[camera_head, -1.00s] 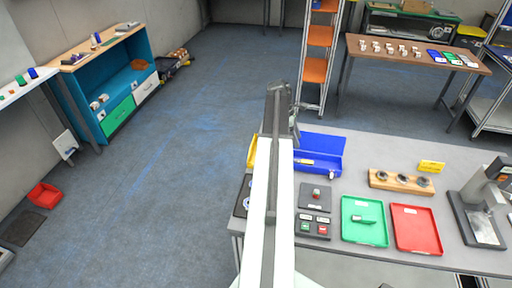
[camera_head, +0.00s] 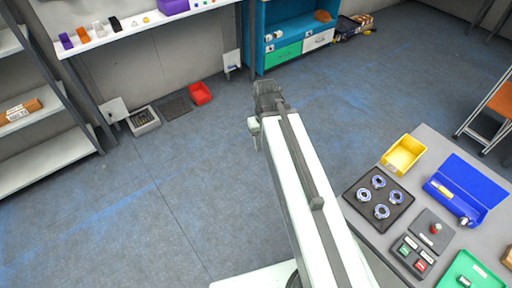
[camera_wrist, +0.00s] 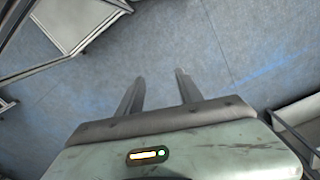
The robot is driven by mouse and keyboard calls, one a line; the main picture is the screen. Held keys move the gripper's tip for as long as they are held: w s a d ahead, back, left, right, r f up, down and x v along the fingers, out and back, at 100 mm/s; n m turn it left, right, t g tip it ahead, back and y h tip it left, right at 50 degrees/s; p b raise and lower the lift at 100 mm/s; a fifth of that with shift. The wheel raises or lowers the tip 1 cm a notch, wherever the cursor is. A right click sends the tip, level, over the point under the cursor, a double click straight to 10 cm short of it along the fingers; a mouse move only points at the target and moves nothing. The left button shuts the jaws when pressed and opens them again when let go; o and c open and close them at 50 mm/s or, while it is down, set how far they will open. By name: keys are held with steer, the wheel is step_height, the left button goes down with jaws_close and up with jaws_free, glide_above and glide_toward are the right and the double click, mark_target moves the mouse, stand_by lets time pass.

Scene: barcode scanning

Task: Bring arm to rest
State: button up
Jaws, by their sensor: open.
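My gripper (camera_wrist: 158,92) shows in the wrist view with its two fingers apart and nothing between them, over bare blue-grey floor. In the head view my gripper (camera_head: 268,92) is at the end of my white arm, which reaches up the middle of the picture over open floor. It is to the left of the grey workbench (camera_head: 429,143) and apart from it. The fingertips are hard to make out in the head view.
The workbench carries a yellow bin (camera_head: 403,154), a blue box (camera_head: 468,190), a dark tray with metal rings (camera_head: 350,193) and a green tray (camera_head: 456,272). A red bin (camera_head: 200,93) lies on the floor by the wall. Shelves (camera_head: 45,165) stand at the left. The floor between is free.

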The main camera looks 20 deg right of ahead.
steer(key=a, duration=0.4)
steer(key=shift+s+a, duration=0.3)
steer(key=shift+s, duration=0.1)
